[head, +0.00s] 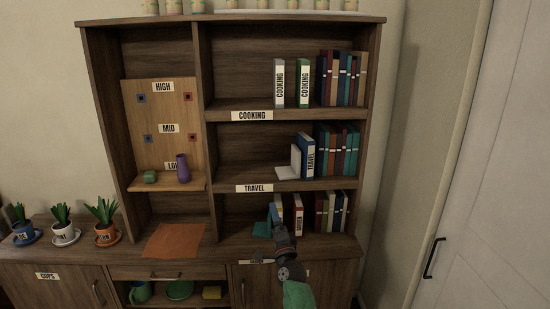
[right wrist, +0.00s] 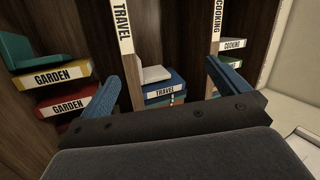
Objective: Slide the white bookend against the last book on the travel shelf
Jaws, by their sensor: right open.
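The white bookend (head: 296,159) stands upright on the middle, TRAVEL-labelled shelf (head: 235,171). Its flat foot points left. The blue travel book (head: 307,156) is close at its right; I cannot tell whether they touch. In the right wrist view, turned sideways, the bookend (right wrist: 154,74) and travel book (right wrist: 164,91) show beyond my fingers. My right gripper (head: 277,217) is in front of the lower garden shelf, below the bookend. In the right wrist view the gripper (right wrist: 160,72) has its blue fingers wide apart with nothing between them. My left gripper is out of view.
Dark-spined books (head: 337,150) fill the travel shelf's right end; its left part is clear. Garden books (head: 298,214) and a teal bookend (head: 262,229) stand near my right gripper. The cooking shelf (head: 235,104) is above. An orange cloth (head: 175,240) lies on the cabinet top.

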